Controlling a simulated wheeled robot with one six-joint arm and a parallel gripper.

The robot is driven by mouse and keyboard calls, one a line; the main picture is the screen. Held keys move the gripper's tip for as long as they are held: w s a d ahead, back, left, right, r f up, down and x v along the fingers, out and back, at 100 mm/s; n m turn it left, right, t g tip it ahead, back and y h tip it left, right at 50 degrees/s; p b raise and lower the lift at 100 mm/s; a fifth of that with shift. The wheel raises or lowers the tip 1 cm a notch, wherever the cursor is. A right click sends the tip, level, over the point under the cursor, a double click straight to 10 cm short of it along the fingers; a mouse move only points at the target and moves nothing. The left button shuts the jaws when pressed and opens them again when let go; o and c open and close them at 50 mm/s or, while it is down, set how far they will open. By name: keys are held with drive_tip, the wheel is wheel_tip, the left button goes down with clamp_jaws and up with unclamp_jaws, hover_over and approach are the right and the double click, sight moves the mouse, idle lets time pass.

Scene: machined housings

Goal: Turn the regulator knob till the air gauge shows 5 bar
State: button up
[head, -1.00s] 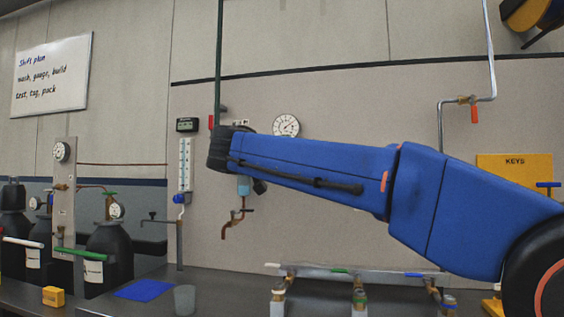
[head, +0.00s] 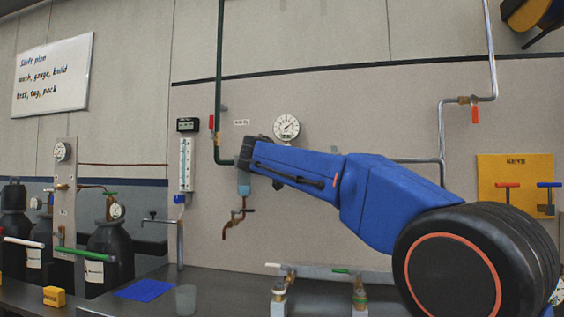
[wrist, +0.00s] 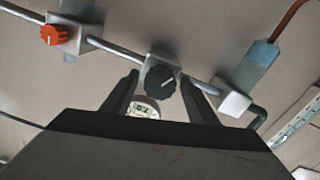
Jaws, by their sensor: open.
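The black regulator knob (wrist: 160,82) has a pale pointer line and sits on a grey block on the pipe in the wrist view. My gripper (wrist: 160,98) is open, with one dark finger on each side of the knob. I cannot tell whether either finger touches it. A round white gauge (head: 286,128) is on the wall above my arm in the head view; its needle is too small to read for sure. A white dial, partly hidden by my gripper, also shows in the wrist view (wrist: 146,108). My arm hides the knob in the head view.
An orange knob (wrist: 55,35) sits on the same pipe at the left in the wrist view. A blue-grey filter bowl (wrist: 255,65) is at the right. In the head view, a green pipe (head: 218,100) comes down left of my arm, with a drain tap (head: 235,220) below.

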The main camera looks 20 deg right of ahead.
drive_tip(key=c, duration=1.1)
drive_tip(key=shift+o, duration=0.2)
drive_tip(key=shift+n, duration=0.3)
drive_tip(key=n, duration=0.5)
drive_tip(key=shift+w, duration=0.1)
drive_tip(key=n, duration=0.6)
drive_tip(key=shift+a+f, duration=0.15)
drive_tip(key=shift+f, duration=0.05)
